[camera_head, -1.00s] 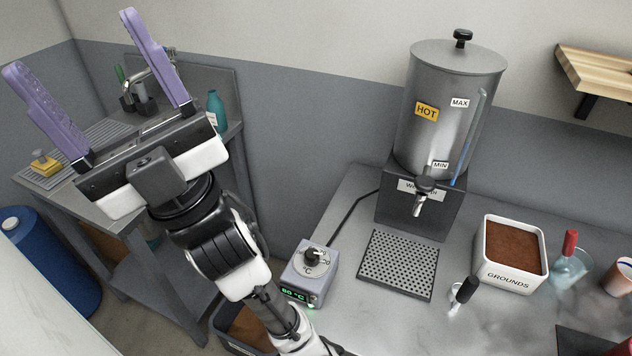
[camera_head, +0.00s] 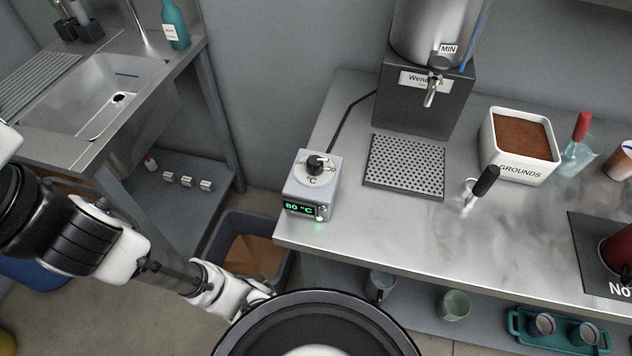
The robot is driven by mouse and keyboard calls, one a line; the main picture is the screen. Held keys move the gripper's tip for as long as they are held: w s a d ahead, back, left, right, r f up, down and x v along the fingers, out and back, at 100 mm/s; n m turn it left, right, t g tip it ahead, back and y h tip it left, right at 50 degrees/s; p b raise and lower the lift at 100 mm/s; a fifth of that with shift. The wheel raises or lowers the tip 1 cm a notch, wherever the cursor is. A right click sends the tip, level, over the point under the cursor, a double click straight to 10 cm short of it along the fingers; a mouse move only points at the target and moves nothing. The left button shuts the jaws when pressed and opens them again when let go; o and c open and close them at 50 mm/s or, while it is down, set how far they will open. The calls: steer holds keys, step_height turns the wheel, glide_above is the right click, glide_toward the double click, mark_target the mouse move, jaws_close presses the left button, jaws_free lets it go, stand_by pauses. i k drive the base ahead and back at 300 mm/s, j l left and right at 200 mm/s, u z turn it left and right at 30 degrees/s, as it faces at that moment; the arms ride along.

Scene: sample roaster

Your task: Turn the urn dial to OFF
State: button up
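The urn dial is a black knob (camera_head: 317,165) on a white round scale, on top of a small grey control box (camera_head: 311,190) at the left front of the steel counter. The box's green display reads 80 °C or 60 °C; I cannot tell which. The knob's exact setting is too small to read. A black cable runs from the box to the urn (camera_head: 430,90), whose top is cut off by the frame. My arm reaches in from the lower left, and my gripper is outside the picture.
A perforated drip tray (camera_head: 404,166) lies right of the box. A sink bench (camera_head: 90,100) and a dark floor bin (camera_head: 250,250) are left.

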mark_target(315, 165)
steer(key=k+l, duration=0.15)
steer(key=l, duration=0.25)
steer(key=k+l+u, duration=0.1)
steer(key=l, duration=0.35)
steer(key=k+l, duration=0.25)
steer(key=l, duration=0.15)
steer(key=i, duration=0.45)
steer(key=u, duration=0.05)
